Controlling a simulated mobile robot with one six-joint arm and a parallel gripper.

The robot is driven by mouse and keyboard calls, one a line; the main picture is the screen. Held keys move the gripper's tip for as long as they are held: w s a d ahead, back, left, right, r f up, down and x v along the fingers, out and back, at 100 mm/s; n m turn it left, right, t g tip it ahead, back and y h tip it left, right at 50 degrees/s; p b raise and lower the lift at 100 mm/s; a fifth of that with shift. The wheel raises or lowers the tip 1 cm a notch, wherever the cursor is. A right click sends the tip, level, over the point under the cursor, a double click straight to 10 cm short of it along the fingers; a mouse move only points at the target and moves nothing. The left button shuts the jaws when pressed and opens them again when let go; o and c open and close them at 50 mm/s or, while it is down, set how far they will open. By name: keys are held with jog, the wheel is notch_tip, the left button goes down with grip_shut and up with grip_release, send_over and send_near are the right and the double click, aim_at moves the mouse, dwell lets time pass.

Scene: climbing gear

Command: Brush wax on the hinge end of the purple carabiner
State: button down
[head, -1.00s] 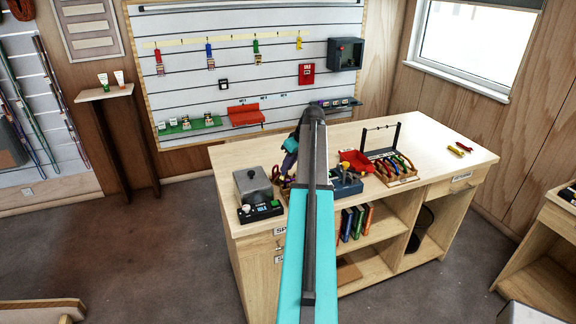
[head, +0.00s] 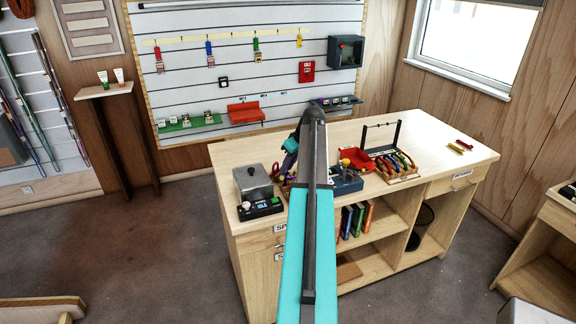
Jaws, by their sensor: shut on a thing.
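My teal and dark arm rises through the middle of the head view and bends down behind itself over the bench's left half. Its dark wrist (head: 289,158) shows just left of the upper link. The jaws are hidden or too small to make out, and so is anything in them. A small purple item (head: 275,171) shows by the wrist, but I cannot tell whether it is the purple carabiner. A rack (head: 404,179) holds several coloured looped items, perhaps carabiners. A grey lidded pot (head: 253,181) stands at the bench's left end. I cannot make out a brush.
Red and yellow items (head: 462,147) lie at right. A slatted wall panel (head: 275,60) stands behind.

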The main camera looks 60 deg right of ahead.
jog(key=shift+f, duration=0.35)
jog(key=shift+s+d+b, duration=0.2)
jog(key=shift+s+d, duration=0.45)
jog(key=shift+d, duration=0.2)
jog(key=shift+s+d+b, duration=0.2)
jog(key=shift+s+d, duration=0.4)
jog(key=shift+d, duration=0.25)
jog(key=shift+w+a, duration=0.1)
jog(key=shift+a, duration=0.05)
jog(key=w+a, duration=0.2)
jog(key=a, duration=0.1)
jog(key=shift+w+a+r, duration=0.1)
dwell(0.3)
jog(key=shift+r, duration=0.15)
